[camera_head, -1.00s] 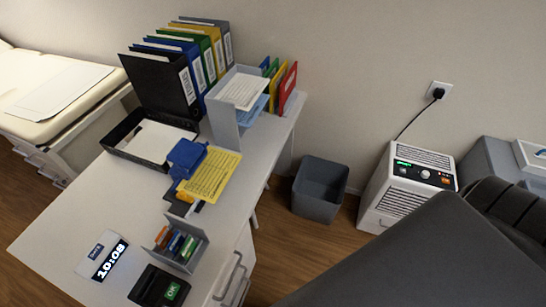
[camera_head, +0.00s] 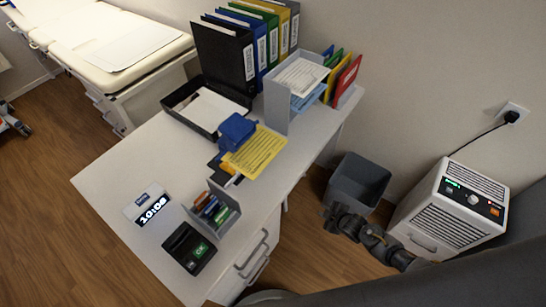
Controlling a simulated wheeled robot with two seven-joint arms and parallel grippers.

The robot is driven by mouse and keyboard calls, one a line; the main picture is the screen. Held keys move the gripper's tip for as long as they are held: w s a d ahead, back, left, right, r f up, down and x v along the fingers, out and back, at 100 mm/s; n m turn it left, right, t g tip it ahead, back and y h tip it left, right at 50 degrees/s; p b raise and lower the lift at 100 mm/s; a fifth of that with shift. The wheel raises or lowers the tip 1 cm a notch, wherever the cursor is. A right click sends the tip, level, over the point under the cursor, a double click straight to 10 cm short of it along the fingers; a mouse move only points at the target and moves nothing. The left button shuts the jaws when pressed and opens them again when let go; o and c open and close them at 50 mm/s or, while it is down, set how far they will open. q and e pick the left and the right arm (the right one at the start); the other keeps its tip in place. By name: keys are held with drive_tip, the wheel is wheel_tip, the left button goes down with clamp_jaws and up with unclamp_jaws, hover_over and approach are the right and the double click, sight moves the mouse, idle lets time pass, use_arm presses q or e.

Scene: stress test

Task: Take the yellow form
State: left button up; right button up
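The yellow form (camera_head: 254,153) is a printed sheet near the right edge of the white desk (camera_head: 130,170). A blue block-like object (camera_head: 237,128) sits at its upper left corner and overlaps it. Dark and yellow items show partly under its lower left side. My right gripper (camera_head: 333,214) is dark and small in the view, in front of the grey bin, to the right of the desk and apart from the form. Its fingers are too small and dark to tell whether they are open. My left gripper is not in view.
A black tray (camera_head: 180,101) with white paper, binders (camera_head: 226,55) and a grey file holder (camera_head: 276,101) stand at the desk's back. A small organizer (camera_head: 225,222) and a black device (camera_head: 183,256) are in front. A grey bin (camera_head: 362,178) and a white heater-like unit (camera_head: 445,225) stand right.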

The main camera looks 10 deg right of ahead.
drive_tip(key=w+a+r+n+t+y, duration=0.1)
drive_tip(key=w+a+r+n, duration=0.1)
drive_tip(key=w+r+n, duration=0.3)
drive_tip(key=w+a+r+n+t+y, duration=0.1)
drive_tip(key=w+a+r, duration=0.1)
drive_tip(key=r, duration=0.5)
drive_tip(key=n+g+y, duration=0.1)
drive_tip(key=n+y, duration=0.3)
drive_tip(key=n, duration=0.4)
approach(271, 159)
drive_tip(key=b+x, duration=0.1)
drive_tip(key=x, duration=0.1)
drive_tip(key=b+x, duration=0.1)
drive_tip(key=x, duration=0.1)
drive_tip(key=b+x, duration=0.2)
drive_tip(key=x, duration=0.1)
drive_tip(key=shift+d+f, duration=0.1)
drive_tip(key=shift+f, duration=0.2)
drive_tip(key=shift+b+x, duration=0.55)
drive_tip(key=shift+x, duration=0.25)
drive_tip(key=shift+r, duration=0.15)
clamp_jaws()
drive_tip(key=shift+r, duration=0.15)
